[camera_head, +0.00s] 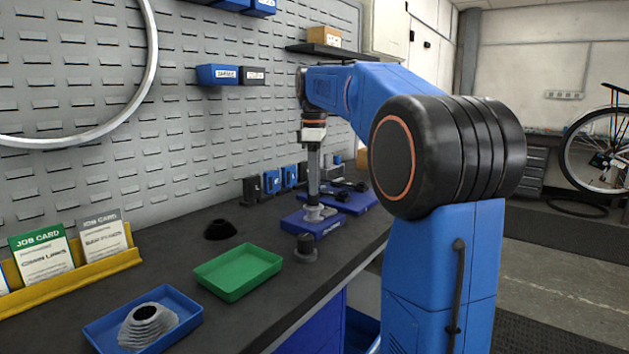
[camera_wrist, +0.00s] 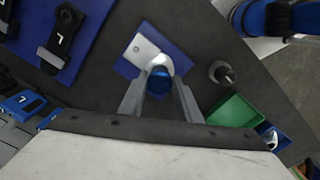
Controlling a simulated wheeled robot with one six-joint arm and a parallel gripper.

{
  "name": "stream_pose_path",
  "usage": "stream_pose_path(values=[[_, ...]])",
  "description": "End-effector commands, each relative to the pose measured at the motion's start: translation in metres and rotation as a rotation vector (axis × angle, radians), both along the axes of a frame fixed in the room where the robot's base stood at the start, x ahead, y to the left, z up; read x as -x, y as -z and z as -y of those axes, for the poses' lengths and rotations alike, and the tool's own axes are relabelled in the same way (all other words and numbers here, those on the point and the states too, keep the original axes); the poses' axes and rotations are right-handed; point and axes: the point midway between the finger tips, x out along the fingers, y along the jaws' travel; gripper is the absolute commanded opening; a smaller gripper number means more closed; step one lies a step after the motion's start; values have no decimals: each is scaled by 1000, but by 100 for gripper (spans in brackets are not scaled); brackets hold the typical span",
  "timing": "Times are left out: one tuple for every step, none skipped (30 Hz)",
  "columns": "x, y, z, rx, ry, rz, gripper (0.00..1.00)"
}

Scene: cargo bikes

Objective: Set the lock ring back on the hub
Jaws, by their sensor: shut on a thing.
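My gripper (camera_head: 314,203) points straight down over a small blue block (camera_head: 311,226) on the bench. In the wrist view its fingers (camera_wrist: 160,88) are shut on a small round part with a blue top (camera_wrist: 160,76) and silvery metal around it. I cannot tell for sure whether this is the lock ring, or whether it still touches the block. A silvery plate (camera_wrist: 147,46) lies at the block beneath. A dark upright hub-like piece (camera_head: 306,249) with a peg stands just in front of the block, apart from my gripper; it also shows in the wrist view (camera_wrist: 222,74).
A green tray (camera_head: 238,271) and a blue tray (camera_head: 94,331) holding a grey stepped sprocket stack (camera_head: 147,325) lie toward the left front. A blue tool mat (camera_head: 350,200) lies behind the block. Bare bench surrounds the hub-like piece.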

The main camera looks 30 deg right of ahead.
Motion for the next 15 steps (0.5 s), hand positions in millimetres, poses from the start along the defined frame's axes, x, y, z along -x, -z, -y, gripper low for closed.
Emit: stream_pose_path(values=[[0,1,0,0,0,0,9],[0,1,0,0,0,0,9],[0,1,0,0,0,0,9],[0,2,0,0,0,0,9],[0,2,0,0,0,0,9],[0,2,0,0,0,0,9],[0,2,0,0,0,0,9],[0,2,0,0,0,0,9],[0,2,0,-1,0,-1,9],[0,2,0,-1,0,-1,9],[0,2,0,-1,0,-1,9],[0,2,0,-1,0,-1,38],[0,2,0,-1,0,-1,45],[0,2,0,-1,0,-1,52],[0,2,0,-1,0,-1,52]])
